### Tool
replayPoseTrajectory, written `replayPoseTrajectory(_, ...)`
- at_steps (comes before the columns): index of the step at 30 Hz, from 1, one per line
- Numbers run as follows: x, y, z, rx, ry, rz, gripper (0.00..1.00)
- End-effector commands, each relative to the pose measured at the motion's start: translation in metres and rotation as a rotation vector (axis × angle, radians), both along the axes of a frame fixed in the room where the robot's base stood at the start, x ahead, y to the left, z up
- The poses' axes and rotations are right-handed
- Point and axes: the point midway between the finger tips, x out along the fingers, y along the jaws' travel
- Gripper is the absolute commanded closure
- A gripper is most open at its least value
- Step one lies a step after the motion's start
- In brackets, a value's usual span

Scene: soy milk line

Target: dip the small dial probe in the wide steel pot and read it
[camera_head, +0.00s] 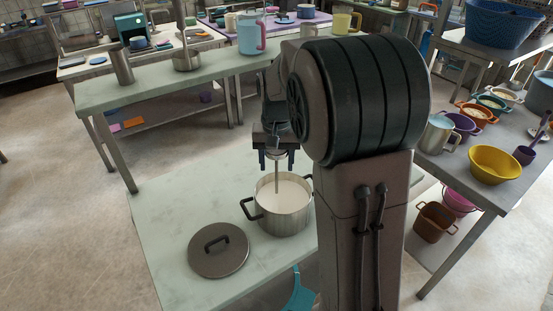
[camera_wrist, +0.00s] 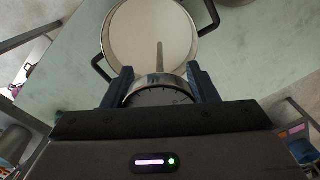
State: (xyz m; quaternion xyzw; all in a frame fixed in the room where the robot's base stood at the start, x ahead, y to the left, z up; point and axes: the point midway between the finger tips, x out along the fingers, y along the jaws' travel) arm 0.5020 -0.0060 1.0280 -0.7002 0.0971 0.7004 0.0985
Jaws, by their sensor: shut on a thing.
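The wide steel pot (camera_head: 282,216) stands on the pale green table, uncovered and holding white liquid. It also shows at the top of the wrist view (camera_wrist: 195,45). My gripper (camera_head: 277,158) is above the pot, shut on the small dial probe (camera_head: 277,178). The probe's thin stem points down to the white liquid; I cannot tell exactly how deep its tip reaches. In the wrist view the round dial (camera_wrist: 155,93) sits between my two fingers, its face partly hidden by my gripper body. The reading is not legible.
A dark lid (camera_head: 218,250) with a handle lies on the table (camera_head: 165,215) left of the pot. A back table holds a blue pitcher (camera_head: 251,34) and a steel cylinder (camera_head: 121,66). A right-hand table holds a yellow bowl (camera_head: 495,163) and several coloured pots. Open floor lies left.

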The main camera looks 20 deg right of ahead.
Motion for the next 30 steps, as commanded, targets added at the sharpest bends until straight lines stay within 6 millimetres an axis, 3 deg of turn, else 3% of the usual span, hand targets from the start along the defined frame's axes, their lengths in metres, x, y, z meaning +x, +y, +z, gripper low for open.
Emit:
replayPoseTrajectory(21, 0.0, 0.0, -0.061, 0.0, 0.0, 0.0, 0.7)
replayPoseTrajectory(30, 0.0, 0.0, -0.075, 0.0, 0.0, 0.0, 0.7)
